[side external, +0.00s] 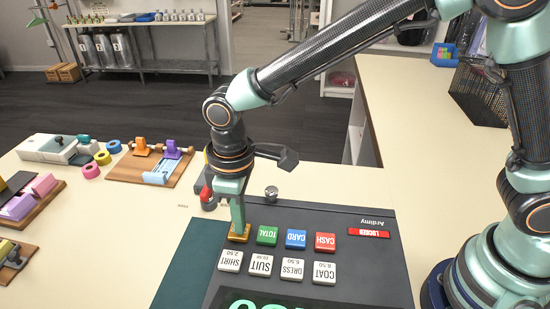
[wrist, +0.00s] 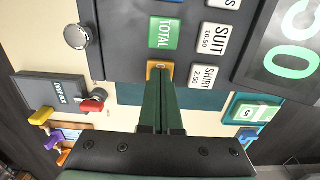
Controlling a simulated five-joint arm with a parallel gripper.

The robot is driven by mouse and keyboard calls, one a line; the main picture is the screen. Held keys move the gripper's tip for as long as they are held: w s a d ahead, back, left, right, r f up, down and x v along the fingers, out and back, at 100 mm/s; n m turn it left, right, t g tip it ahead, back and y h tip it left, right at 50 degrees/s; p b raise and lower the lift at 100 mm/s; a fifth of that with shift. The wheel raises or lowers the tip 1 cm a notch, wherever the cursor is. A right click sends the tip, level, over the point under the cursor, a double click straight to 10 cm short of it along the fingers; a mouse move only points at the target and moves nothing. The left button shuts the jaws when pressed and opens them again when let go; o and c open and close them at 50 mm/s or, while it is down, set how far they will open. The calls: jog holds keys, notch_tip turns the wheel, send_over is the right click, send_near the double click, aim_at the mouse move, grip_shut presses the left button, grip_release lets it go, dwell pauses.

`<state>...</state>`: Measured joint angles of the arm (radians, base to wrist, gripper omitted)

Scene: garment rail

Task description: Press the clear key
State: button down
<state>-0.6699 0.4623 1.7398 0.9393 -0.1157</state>
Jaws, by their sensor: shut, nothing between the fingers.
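The register's key panel (side external: 345,268) carries a yellow-orange key (side external: 238,239) at the end of the row with the green TOTAL key (side external: 267,235), blue CARD key (side external: 296,239) and red CASH key (side external: 325,242). My gripper (side external: 238,225) is shut and empty, pointing down with its tips over the yellow key. In the wrist view the fingers (wrist: 165,85) cover most of this key (wrist: 152,70), so its full label is hidden. The tips look touching or very close; I cannot tell whether the key is pushed down.
White SHIRT, SUIT (side external: 260,265), DRESS and COAT keys lie in the neighbouring row, near a display with green digits (wrist: 297,55). A round metal knob (side external: 271,192) and a small dark box with a red part (wrist: 93,102) stand nearby. A red LOCKED label (side external: 370,232) is on the panel.

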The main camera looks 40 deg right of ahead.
jog(key=shift+s+d+f, duration=0.1)
jog(key=shift+f, duration=0.95)
notch_tip(320, 180, up, 15)
jog(key=shift+w+a, duration=0.25)
jog(key=shift+d, duration=0.1)
jog(key=s+d+m+t, duration=0.2)
jog(key=s+d+m, duration=0.1)
jog(key=d, duration=1)
jog(key=s+d+m+t, duration=0.3)
jog(key=d+m, duration=0.3)
jog(key=d, duration=0.8)
jog(key=shift+r+t, duration=0.3)
jog(key=shift+r, duration=0.15)
